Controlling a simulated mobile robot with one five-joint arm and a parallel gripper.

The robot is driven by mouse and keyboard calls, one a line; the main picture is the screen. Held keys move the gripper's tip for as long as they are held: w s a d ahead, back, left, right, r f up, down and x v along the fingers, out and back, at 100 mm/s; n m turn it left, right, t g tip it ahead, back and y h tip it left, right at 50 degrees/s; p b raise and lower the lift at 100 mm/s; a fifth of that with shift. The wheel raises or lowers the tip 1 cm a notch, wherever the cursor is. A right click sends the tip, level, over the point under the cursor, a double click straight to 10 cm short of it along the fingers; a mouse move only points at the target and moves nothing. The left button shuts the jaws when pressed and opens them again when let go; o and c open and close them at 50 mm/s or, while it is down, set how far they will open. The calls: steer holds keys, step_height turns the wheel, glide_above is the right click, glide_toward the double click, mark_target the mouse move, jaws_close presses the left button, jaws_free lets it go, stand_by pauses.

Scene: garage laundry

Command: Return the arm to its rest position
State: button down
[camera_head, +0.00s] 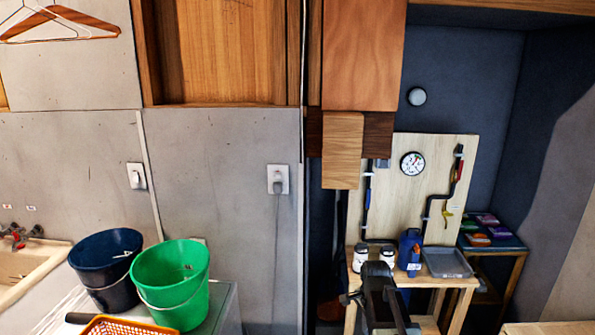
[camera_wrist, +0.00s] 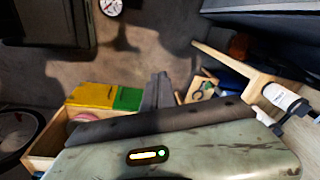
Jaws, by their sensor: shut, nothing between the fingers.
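My arm rises dark at the bottom of the head view, in front of a small wooden workbench (camera_head: 461,283). In the wrist view my gripper (camera_wrist: 158,88) shows as grey fingers close together, with nothing seen between them. The pale casing with a small lit display at the bottom of the wrist view looks like part of my arm. In the head view I cannot make out the fingertips clearly.
The workbench holds two white-bodied jars (camera_head: 361,258), a blue container (camera_head: 410,252) and a grey tray (camera_head: 447,262). A green bucket (camera_head: 172,283) and a dark blue bucket (camera_head: 105,268) stand left, near an orange basket (camera_head: 125,326). A wooden box (camera_wrist: 45,150) shows in the wrist view.

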steer(key=s+a+n+g, duration=0.1)
steer(key=s+a+n, duration=0.6)
steer(key=s+n, duration=0.3)
steer(key=n, duration=0.4)
steer(key=shift+s+f+g+y, duration=0.25)
steer(key=shift+f+g+y, duration=0.05)
steer(key=shift+f, duration=0.05)
